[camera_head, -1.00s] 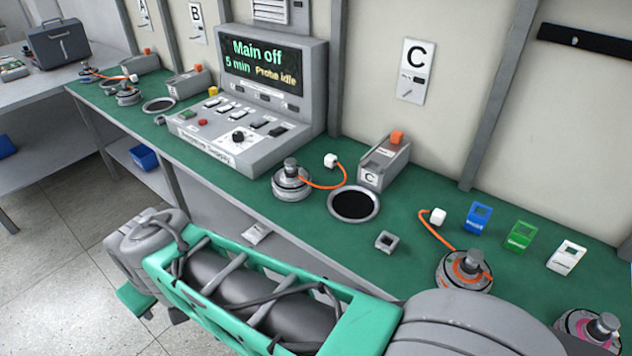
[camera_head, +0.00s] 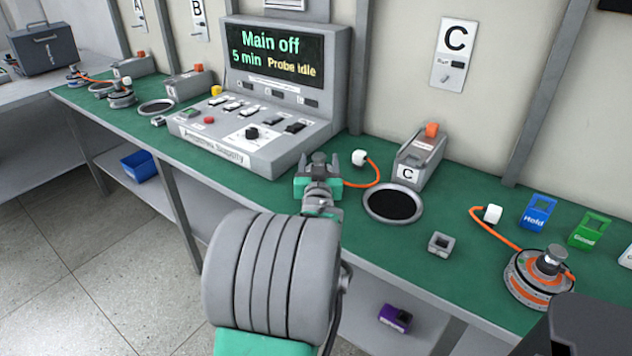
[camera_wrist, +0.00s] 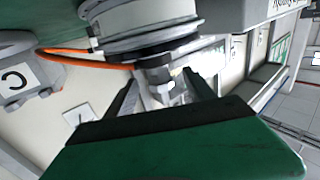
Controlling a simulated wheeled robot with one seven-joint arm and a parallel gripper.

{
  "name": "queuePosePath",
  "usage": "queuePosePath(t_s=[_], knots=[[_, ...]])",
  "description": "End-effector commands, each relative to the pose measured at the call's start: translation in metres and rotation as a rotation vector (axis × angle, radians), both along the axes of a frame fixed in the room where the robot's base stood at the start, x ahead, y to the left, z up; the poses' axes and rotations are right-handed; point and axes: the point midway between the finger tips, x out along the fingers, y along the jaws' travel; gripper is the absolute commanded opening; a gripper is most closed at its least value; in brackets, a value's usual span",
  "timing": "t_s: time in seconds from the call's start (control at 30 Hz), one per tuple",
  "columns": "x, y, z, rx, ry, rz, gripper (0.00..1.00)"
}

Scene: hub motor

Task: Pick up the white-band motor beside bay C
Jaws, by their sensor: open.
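The white-band motor stands on the green bench left of bay C's round opening (camera_head: 392,204). In the head view my gripper hides most of it; the top of its shaft (camera_head: 319,157) shows between the fingers, and its white plug (camera_head: 358,157) on an orange cable lies to the right. In the wrist view the motor (camera_wrist: 140,28) fills the top, appearing upside down, with its metal shaft pointing down between my dark fingers. My gripper (camera_head: 319,167) is open, its fingers on either side of the shaft. Whether they touch it I cannot tell.
The control console (camera_head: 255,110) stands close behind and left of my gripper. The grey bay C box (camera_head: 420,160) and a small square socket (camera_head: 440,244) are to the right. An orange-marked motor (camera_head: 539,277) stands farther right. A purple bin (camera_head: 396,317) is below the bench.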

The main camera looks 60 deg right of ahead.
Motion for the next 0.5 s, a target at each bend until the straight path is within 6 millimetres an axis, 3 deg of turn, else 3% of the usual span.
queuePosePath(t_s=[0.23,0.5], knots=[[0.018,-0.037,0.000,0.002,0.001,0.004,0.63],[0.020,-0.040,0.000,0.002,0.001,0.005,0.60]])
